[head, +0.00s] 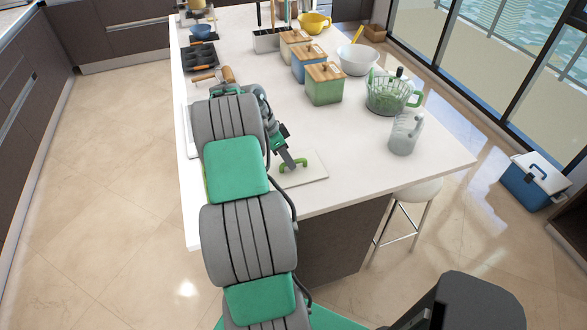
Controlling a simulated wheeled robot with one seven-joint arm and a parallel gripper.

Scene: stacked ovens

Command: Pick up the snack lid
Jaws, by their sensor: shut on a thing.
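A flat, pale rectangular lid (312,172) with a green arched handle (294,164) is at the near end of the white island counter; I take it for the snack lid. My arm reaches over the counter's left side, and my gripper (289,162) points down at the handle. The gripper is shut on the handle of the lid. The fingertips are small here and partly merge with the handle. The lid looks level, and I cannot tell whether it touches the counter.
Canisters with wooden lids, a green one (324,88) nearest, stand behind on the counter (420,165). A colander (389,95), a jug (405,133) and a white bowl (357,60) are to the right. A stool (412,190) stands below. The counter right of the lid is clear.

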